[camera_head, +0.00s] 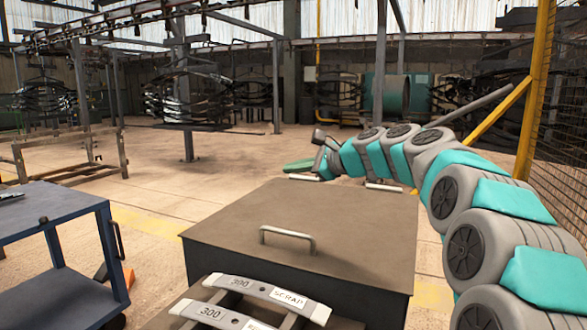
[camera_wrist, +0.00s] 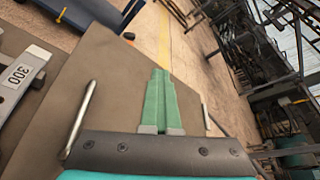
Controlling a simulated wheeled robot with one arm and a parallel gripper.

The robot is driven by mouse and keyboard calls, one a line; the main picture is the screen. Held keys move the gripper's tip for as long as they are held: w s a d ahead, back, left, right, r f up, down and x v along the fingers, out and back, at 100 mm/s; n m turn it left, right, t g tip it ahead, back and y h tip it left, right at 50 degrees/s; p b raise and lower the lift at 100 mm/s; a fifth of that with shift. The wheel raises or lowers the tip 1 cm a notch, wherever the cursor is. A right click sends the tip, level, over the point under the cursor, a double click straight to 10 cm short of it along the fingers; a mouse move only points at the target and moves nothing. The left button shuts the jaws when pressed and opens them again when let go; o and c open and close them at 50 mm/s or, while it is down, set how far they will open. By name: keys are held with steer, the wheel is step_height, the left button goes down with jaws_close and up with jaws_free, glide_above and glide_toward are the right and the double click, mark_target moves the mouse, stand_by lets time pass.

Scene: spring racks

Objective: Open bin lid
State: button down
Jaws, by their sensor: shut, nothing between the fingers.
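The bin (camera_head: 290,277) is a large dark box in the middle of the head view. Its flat brown-grey lid (camera_head: 340,215) lies closed on top. A pale bar handle (camera_head: 287,238) stands near the lid's front edge; it also shows at the left of the wrist view (camera_wrist: 80,122). Two short pale bars (camera_head: 303,177) (camera_head: 384,187) lie along the lid's far edge. My gripper (camera_head: 299,165) is at the far edge of the lid, pointing left, away from the front handle. Its green fingers (camera_wrist: 160,80) are shut and empty in the wrist view.
Grey springs labelled 300 and SCRAP (camera_head: 250,300) lie in front of the bin. A blue cart (camera_head: 55,245) stands at the left. A yellow post with mesh (camera_head: 538,95) is at the right. Hanging spring racks (camera_head: 185,95) are behind, with open floor between.

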steer(key=c, duration=0.8)
jaws_free()
steer(key=shift+c, duration=0.2)
steer(key=v, duration=0.7)
steer(key=shift+s+d, duration=0.25)
steer(key=shift+d, duration=0.05)
steer(key=shift+r, duration=0.15)
